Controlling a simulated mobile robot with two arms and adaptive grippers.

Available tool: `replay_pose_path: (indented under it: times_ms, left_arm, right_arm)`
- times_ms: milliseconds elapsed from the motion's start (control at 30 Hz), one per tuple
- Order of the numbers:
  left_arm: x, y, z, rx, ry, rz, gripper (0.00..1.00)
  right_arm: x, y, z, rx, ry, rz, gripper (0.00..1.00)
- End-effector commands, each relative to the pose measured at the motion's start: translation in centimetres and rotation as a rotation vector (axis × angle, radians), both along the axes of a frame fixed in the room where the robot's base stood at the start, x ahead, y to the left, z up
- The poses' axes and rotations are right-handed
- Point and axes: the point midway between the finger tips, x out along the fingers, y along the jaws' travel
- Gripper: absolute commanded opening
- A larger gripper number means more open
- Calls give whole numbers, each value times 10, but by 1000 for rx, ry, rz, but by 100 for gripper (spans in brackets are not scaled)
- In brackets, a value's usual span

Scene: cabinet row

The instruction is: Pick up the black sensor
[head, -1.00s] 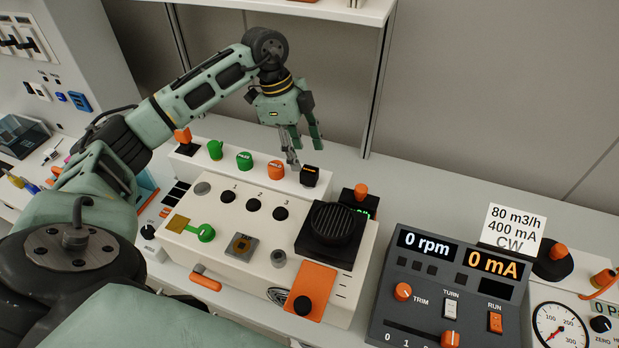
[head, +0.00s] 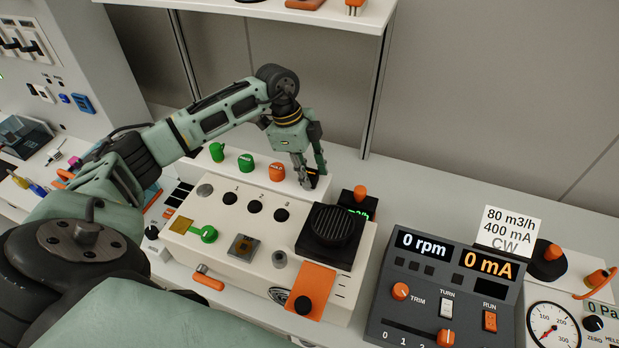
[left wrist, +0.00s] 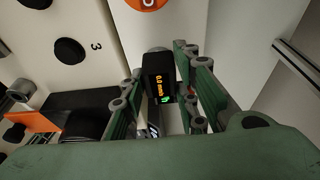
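The black sensor (head: 313,173) is a small dark block at the right end of a row of coloured pieces on the white raised strip. In the left wrist view the black sensor (left wrist: 159,78) shows a lit orange and green display. My left gripper (head: 312,180) points down at it. In the left wrist view the fingers of my left gripper (left wrist: 158,95) stand on either side of the sensor and look open; whether one touches it I cannot tell. In the head view the fingers partly hide the sensor. My right gripper is not in view.
Green and orange pieces (head: 277,171) stand left of the sensor on the strip. A black box with an orange knob (head: 360,194) is close on its right. A black ribbed block (head: 330,225) sits in front. A shelf (head: 330,12) overhangs behind, with an upright post.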

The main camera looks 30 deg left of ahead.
Motion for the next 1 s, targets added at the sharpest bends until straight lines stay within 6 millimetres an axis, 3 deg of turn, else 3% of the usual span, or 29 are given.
replay_pose_path:
  times_ms: [300, 667, 900, 1000]
  left_arm:
    - [0, 0, 1, 0, -1, 0, 0]
    - [0, 0, 6, 0, -2, 0, 0]
    - [2, 0, 40, 0, -8, -1, 0]
    - [1, -24, 53, -1, -7, -9, 0]
  right_arm:
    - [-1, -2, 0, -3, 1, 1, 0]
    - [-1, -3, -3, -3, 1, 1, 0]
    - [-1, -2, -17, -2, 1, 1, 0]
    - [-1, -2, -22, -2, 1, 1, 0]
